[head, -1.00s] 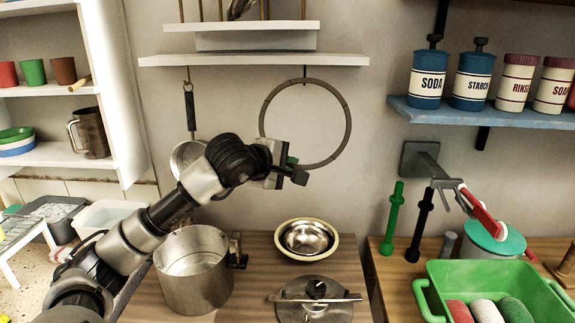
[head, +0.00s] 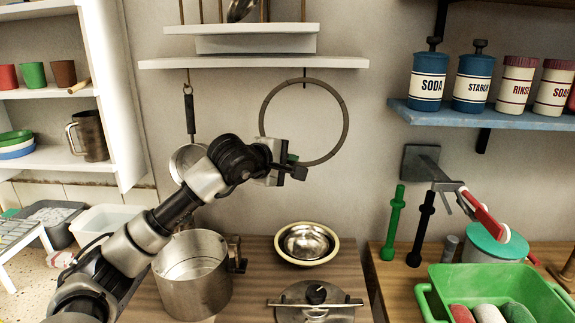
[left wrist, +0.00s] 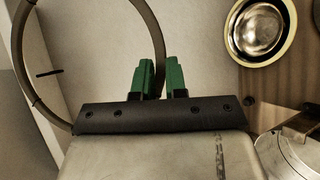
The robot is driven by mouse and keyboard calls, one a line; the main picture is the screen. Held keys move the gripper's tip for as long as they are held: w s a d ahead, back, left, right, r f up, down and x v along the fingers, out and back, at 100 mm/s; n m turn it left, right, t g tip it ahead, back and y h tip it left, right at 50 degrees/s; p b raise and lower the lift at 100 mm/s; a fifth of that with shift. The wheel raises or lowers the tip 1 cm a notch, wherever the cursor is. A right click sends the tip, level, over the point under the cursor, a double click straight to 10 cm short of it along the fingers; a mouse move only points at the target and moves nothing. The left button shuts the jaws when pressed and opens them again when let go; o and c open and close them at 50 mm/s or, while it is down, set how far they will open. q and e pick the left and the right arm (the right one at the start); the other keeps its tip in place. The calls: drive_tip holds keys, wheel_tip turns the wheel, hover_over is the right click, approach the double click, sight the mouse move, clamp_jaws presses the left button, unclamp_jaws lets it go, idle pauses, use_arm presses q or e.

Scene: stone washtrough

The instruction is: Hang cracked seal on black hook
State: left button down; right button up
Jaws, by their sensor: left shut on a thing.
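The seal is a large thin dark ring (head: 347,122), held upright in front of the wall below the white shelf. My left gripper (head: 294,167) is shut on its lower edge; the left wrist view shows the green fingers (left wrist: 161,82) on either side of the ring's band (left wrist: 157,40). A short black hook (head: 304,73) comes down from the shelf at the ring's top. In the left wrist view a dark rod, likely this hook (left wrist: 50,73), shows within the ring's outline. I cannot tell whether the ring bears on it. My right gripper is not in view.
A pan with a black handle (head: 190,113) hangs left of the ring, partly behind my arm. Below stand a metal pot (head: 192,290), a bowl (head: 307,243) and a lid (head: 316,295). A grey wall bracket (head: 421,162) and a green tub (head: 480,277) are at right.

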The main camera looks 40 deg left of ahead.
use_arm(q)
drive_tip(key=w+a+f, duration=0.1)
drive_tip(key=w+a, duration=0.2)
drive_tip(key=w, duration=0.3)
drive_tip(key=shift+a+f+p, duration=0.3)
drive_tip(key=shift+a, duration=0.05)
idle(0.5)
idle(0.5)
drive_tip(key=shift+c, duration=2.4)
unclamp_jaws()
drive_tip(key=shift+s, duration=0.15)
drive_tip(key=b+v, duration=0.3)
drive_tip(key=v, duration=0.3)
drive_tip(key=shift+s+r, duration=0.25)
drive_tip(key=shift+s, duration=0.1)
